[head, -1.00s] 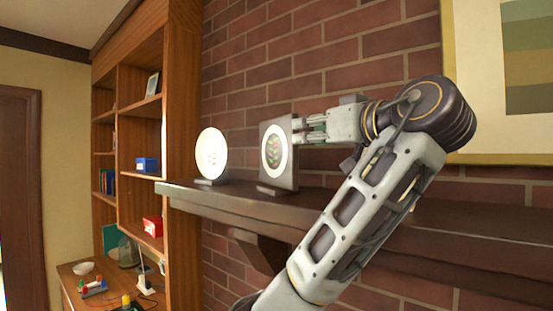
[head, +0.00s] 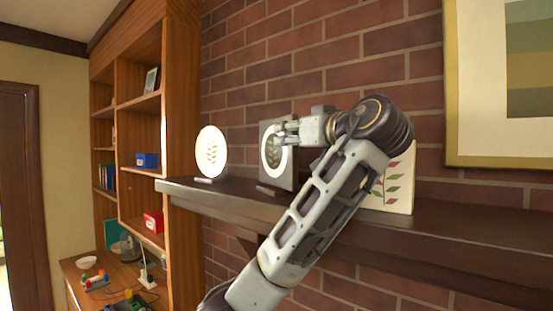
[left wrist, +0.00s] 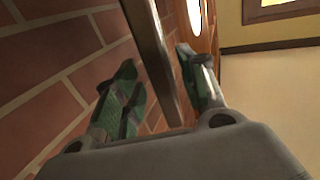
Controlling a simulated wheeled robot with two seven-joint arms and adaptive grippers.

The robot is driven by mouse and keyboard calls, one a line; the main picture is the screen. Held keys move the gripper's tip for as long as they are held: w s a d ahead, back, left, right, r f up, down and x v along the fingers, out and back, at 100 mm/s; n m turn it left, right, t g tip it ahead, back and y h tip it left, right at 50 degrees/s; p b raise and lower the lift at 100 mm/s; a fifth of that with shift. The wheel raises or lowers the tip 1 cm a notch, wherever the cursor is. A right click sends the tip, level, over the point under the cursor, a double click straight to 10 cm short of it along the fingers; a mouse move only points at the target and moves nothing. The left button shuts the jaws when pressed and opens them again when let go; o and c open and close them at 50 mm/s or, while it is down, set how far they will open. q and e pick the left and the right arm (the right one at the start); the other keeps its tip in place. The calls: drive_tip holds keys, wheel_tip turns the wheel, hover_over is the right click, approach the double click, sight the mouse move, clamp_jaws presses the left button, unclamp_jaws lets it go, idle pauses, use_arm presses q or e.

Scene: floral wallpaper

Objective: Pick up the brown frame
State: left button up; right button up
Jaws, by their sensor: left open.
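A square grey-brown frame (head: 277,178) with a pale ring and a leaf picture stands upright on the dark mantel shelf (head: 235,200). My left gripper (head: 284,133) is at its upper right part in the head view and hides some of its face. In the left wrist view, the brown edge of the frame (left wrist: 152,50) runs between the two fingers of my left gripper (left wrist: 162,88). The fingers are apart, with a gap visible on both sides of the edge. My right gripper is in neither view.
A round pale plate (head: 211,150) stands left of the frame. A white leaf-print panel (head: 400,185) stands right, partly behind my arm. A brick wall (head: 330,50) is close behind. A wooden bookcase (head: 183,100) stands left. Bare shelf lies between panel and frame.

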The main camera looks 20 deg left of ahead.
use_arm(q)
drive_tip(key=p+x, duration=0.1)
drive_tip(key=x, duration=0.1)
drive_tip(key=r+p+x, duration=0.1)
drive_tip(key=p+x, duration=0.1)
drive_tip(key=x, duration=0.1)
drive_tip(key=shift+a, duration=0.3)
idle(0.4)
drive_tip(key=shift+s+d, duration=0.1)
drive_tip(key=shift+c, duration=0.3)
clamp_jaws()
drive_tip(key=shift+r, duration=0.1)
